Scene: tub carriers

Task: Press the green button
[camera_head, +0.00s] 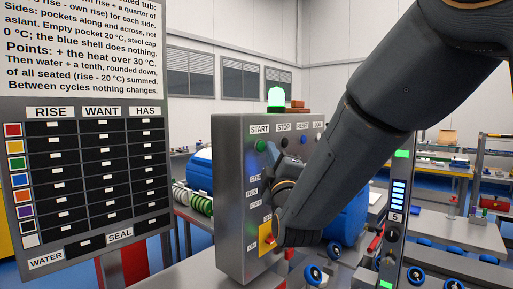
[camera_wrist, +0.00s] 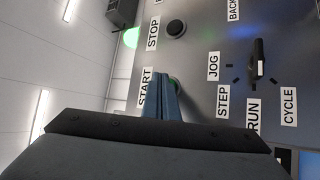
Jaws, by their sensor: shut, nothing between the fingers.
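The green button (camera_head: 261,146) sits under the START label on the upper left of the grey control box (camera_head: 232,200). My gripper's fingers are together and empty, pointing at the panel. Most of the button is hidden by the fingers there. I cannot tell whether the fingertips touch it. In the head view, my arm comes in from the upper right and covers part of the panel.
A black button (camera_wrist: 176,28) by the STOP label and a selector knob (camera_wrist: 258,65) are close by. A blue button (camera_head: 303,140) is farther right. A lit green lamp (camera_head: 276,97) tops the box. A scoreboard (camera_head: 100,100) stands left; a red switch (camera_head: 269,240) sits low.

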